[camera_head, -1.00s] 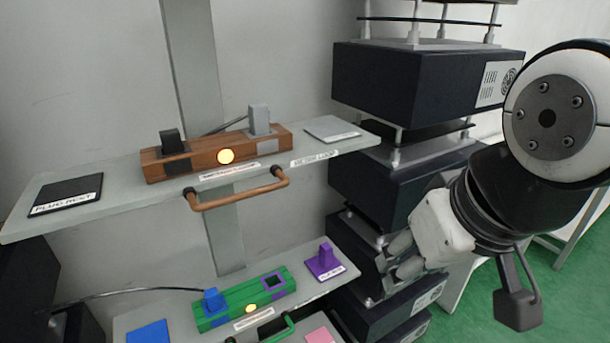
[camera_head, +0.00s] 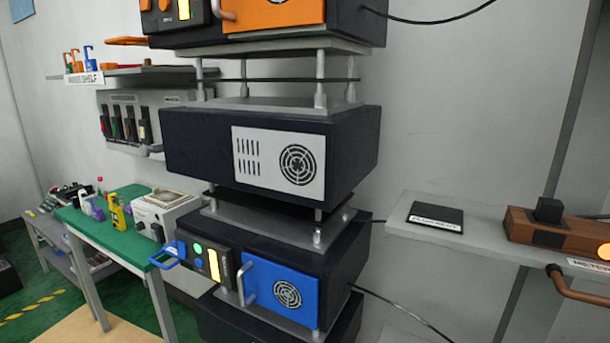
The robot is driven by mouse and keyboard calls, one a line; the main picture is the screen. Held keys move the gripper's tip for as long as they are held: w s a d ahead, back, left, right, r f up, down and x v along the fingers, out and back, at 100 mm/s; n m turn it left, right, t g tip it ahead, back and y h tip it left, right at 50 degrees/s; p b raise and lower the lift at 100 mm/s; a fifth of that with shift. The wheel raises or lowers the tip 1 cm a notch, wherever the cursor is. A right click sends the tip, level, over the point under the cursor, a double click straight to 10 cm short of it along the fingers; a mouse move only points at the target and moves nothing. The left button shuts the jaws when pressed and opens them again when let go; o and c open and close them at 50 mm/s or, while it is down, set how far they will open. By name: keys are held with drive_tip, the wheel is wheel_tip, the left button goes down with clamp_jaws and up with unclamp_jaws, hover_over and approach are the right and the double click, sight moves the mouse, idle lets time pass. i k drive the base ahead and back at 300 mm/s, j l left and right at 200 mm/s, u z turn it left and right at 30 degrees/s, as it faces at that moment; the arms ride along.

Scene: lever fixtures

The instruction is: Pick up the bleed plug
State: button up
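No label that I can read marks a bleed plug, so I cannot tell which part it is. A black plug-like block (camera_head: 548,210) stands upright on a brown wooden fixture (camera_head: 525,227) at the right edge. The fixture is cut off by the picture's edge. To its left, a flat black pad (camera_head: 436,216) with a white label, hard to read here, lies on the grey shelf (camera_head: 468,247). My gripper is not in view.
A tall stack of dark units (camera_head: 270,155) fills the middle. Its lower unit has a blue panel (camera_head: 285,294). A green table (camera_head: 110,226) with bottles and a white box (camera_head: 166,214) stand at left. Orange hooks (camera_head: 88,55) sit on a wall shelf.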

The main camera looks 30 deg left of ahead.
sight(75, 201)
drive_tip(key=j+u, duration=0.3)
drive_tip(key=u, duration=0.15)
drive_tip(key=i+j+u, duration=0.1)
drive_tip(key=j+u, duration=0.15)
drive_tip(key=u, duration=0.15)
drive_tip(key=i+j+u, duration=0.1)
drive_tip(key=j+u, duration=0.15)
drive_tip(key=u, duration=0.2)
drive_tip(key=i+j+u, duration=0.15)
drive_tip(key=u, duration=0.25)
drive_tip(key=i+j+u, duration=0.15)
drive_tip(key=i+j, duration=0.25)
drive_tip(key=i+j+u, duration=0.15)
drive_tip(key=i+j, duration=0.2)
drive_tip(key=i, duration=0.15)
drive_tip(key=i+j+u, duration=0.15)
drive_tip(key=i+j, duration=0.15)
drive_tip(key=i, duration=0.15)
drive_tip(key=i+j+z, duration=0.15)
drive_tip(key=i+j, duration=0.2)
drive_tip(key=i+j+z, duration=0.15)
drive_tip(key=i+j, duration=0.3)
drive_tip(key=i+j+z, duration=0.2)
drive_tip(key=i+j, duration=0.25)
drive_tip(key=i+j+z, duration=0.15)
drive_tip(key=i+j, duration=0.2)
drive_tip(key=j, duration=0.15)
drive_tip(key=i+j+z, duration=0.15)
drive_tip(key=i+j, duration=0.2)
drive_tip(key=j, duration=0.25)
